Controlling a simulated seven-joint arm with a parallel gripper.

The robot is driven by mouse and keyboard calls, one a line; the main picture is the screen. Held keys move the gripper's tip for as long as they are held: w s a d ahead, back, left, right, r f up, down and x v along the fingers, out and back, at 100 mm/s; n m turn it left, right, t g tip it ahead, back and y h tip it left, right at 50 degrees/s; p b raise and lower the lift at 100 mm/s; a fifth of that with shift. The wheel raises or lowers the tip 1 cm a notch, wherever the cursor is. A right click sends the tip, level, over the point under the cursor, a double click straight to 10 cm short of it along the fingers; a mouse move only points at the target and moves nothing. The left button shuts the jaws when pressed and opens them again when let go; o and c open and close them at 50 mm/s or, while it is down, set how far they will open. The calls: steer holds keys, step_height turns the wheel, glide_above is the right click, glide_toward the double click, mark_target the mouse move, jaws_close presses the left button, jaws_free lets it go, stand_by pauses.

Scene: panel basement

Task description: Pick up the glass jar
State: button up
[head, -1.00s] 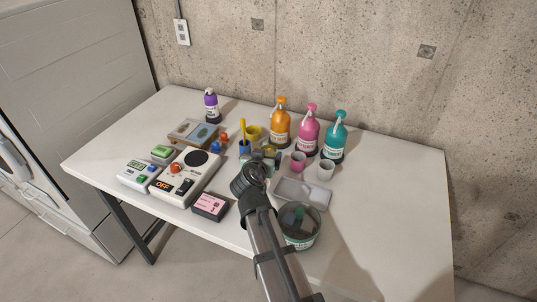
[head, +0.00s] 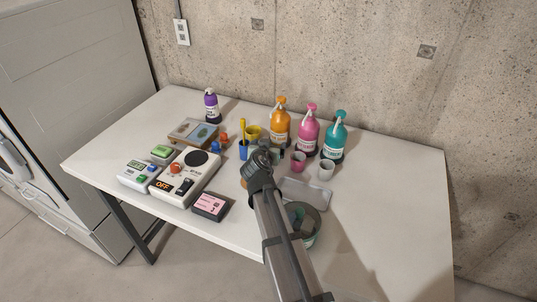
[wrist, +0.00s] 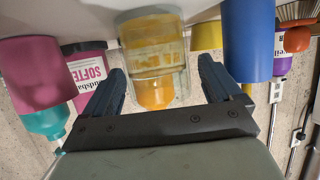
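The glass jar (wrist: 152,55) is clear, with yellow and orange showing through it. In the wrist view, which is upside down, it stands on the table ahead of my gripper, between the lines of the two fingers. My gripper (wrist: 160,72) is open, with a visible gap between each finger and the jar. In the head view my wrist and arm cover the fingers and the jar. A pink cup (wrist: 35,75) and a blue cup (wrist: 247,40) flank the jar in the wrist view. A yellow cup (wrist: 206,36) is behind it.
Orange (head: 281,125), pink (head: 309,130) and teal (head: 334,138) pump bottles stand behind. A white cup (head: 325,170) and a grey tray (head: 306,194) are to the right. A tub (head: 312,222) is partly behind my arm. The table's right side is clear.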

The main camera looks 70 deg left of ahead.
steer(key=c, duration=1.2)
steer(key=shift+o, duration=0.2)
steer(key=shift+r, duration=0.25)
steer(key=shift+d+r, duration=0.1)
steer(key=shift+r, duration=1.5)
steer(key=shift+s+d+f, duration=0.1)
steer(key=shift+s+d, duration=1.45)
steer(key=shift+d, duration=0.95)
steer(key=shift+s+d+r, duration=0.1)
steer(key=shift+s+d, duration=1.5)
steer(key=shift+d, duration=0.85)
steer(key=shift+s+d+f, duration=0.1)
steer(key=shift+s+d, duration=1.45)
steer(key=shift+d, duration=0.95)
steer(key=shift+d, duration=0.1)
